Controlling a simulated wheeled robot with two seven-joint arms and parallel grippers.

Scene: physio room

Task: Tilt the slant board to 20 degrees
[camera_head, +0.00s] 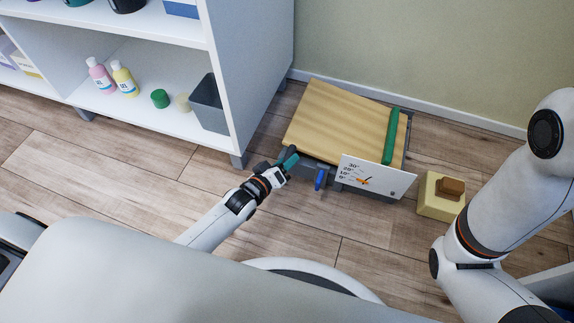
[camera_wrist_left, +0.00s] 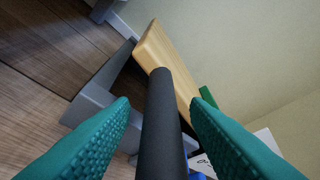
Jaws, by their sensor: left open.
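The slant board (camera_head: 335,120) is a light wooden plate on a grey frame, on the floor against the wall. A green strip (camera_head: 391,136) runs along its right side. A white scale card (camera_head: 375,178) at the front reads 0 to 30 degrees; its small orange pointer sits low, its exact reading unclear. A blue lever (camera_head: 320,179) hangs at the front. My left gripper (camera_head: 289,160) is open at the board's front left corner. In the left wrist view, a dark round bar (camera_wrist_left: 160,125) lies between its teal fingers (camera_wrist_left: 160,112), apart from both. My right gripper is out of view.
A white shelf unit (camera_head: 243,75) stands left of the board, holding bottles and a grey bin (camera_head: 209,105). A yellow block with a brown piece on top (camera_head: 438,207) sits right of the board. Wooden floor (camera_head: 120,170) is clear in front.

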